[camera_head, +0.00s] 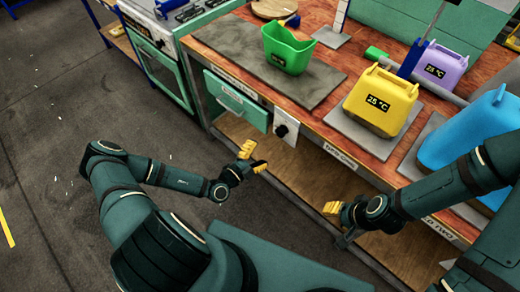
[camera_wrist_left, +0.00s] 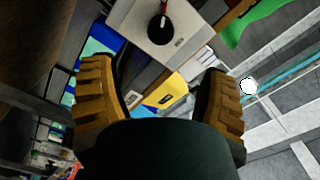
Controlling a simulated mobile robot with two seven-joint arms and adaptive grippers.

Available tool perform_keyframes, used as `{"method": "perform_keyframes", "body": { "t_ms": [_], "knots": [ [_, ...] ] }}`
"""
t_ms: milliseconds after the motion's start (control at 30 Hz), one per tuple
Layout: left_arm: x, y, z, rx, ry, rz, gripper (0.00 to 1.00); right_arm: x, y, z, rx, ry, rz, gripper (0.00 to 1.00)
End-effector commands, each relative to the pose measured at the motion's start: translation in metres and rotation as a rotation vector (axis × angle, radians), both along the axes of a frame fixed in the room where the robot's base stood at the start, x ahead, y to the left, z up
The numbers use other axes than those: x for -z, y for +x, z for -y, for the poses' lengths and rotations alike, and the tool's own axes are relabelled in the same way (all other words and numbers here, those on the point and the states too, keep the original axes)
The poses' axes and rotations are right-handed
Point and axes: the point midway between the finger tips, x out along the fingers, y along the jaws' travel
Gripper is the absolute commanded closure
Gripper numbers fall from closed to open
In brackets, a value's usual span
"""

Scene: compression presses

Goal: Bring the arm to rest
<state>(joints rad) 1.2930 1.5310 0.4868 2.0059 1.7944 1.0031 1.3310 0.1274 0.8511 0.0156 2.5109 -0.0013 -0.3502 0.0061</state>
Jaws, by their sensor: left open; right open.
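My left gripper (camera_head: 253,158) is open and empty in front of the workbench, in the head view. Its two yellow fingers stand apart in the left wrist view (camera_wrist_left: 160,100), with nothing between them touching them. My right gripper (camera_head: 338,212) is further right, low in front of the bench's lower shelf. Its yellow fingertips show, and no held object is visible. Both arms are bent in front of my body.
The workbench (camera_head: 345,149) carries a green bin (camera_head: 287,50), a yellow canister (camera_head: 379,100), a purple canister (camera_head: 438,68) and a blue container (camera_head: 477,130). A control box with a black knob (camera_head: 282,130) sits on its front.

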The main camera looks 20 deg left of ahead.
Motion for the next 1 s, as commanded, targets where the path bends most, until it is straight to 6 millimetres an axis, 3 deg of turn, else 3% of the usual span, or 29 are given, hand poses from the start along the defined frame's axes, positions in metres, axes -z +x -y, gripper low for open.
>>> {"method": "perform_keyframes", "body": {
  "t_ms": [267, 367, 467, 567, 600, 667, 767, 900, 1000],
  "knots": [
    [0.000, 0.000, 0.001, 0.002, 0.002, 0.001, 0.25, 0.000, 0.000, 0.000, 0.000, 0.000, 0.000, 0.53],
    [-0.004, -0.002, 0.013, 0.058, 0.040, 0.018, 0.25, 0.000, 0.000, 0.000, 0.000, 0.000, 0.000, 0.53],
    [-0.014, -0.012, 0.047, 0.225, 0.159, 0.075, 0.25, 0.000, 0.000, 0.000, 0.000, 0.000, 0.000, 0.53],
    [-0.024, -0.041, 0.099, 0.514, 0.377, 0.205, 0.25, 0.000, 0.000, 0.000, 0.000, 0.000, 0.000, 0.53],
    [-0.028, -0.059, 0.120, 0.658, 0.490, 0.287, 0.25, 0.000, 0.000, 0.000, 0.000, 0.000, 0.000, 0.53],
    [-0.028, -0.089, 0.143, 0.869, 0.662, 0.429, 0.25, 0.000, 0.000, 0.000, 0.000, 0.000, 0.000, 0.53],
    [-0.023, -0.137, 0.160, 1.186, 0.933, 0.708, 0.25, 0.000, 0.000, 0.000, 0.000, 0.000, 0.000, 0.53],
    [-0.013, -0.181, 0.149, 1.562, 1.286, 1.199, 0.25, 0.000, 0.000, 0.000, 0.000, 0.000, 0.000, 0.53],
    [-0.009, -0.190, 0.129, 1.762, 1.505, 1.624, 0.25, 0.000, 0.000, 0.000, 0.000, 0.000, 0.000, 0.53]
  ]
}}
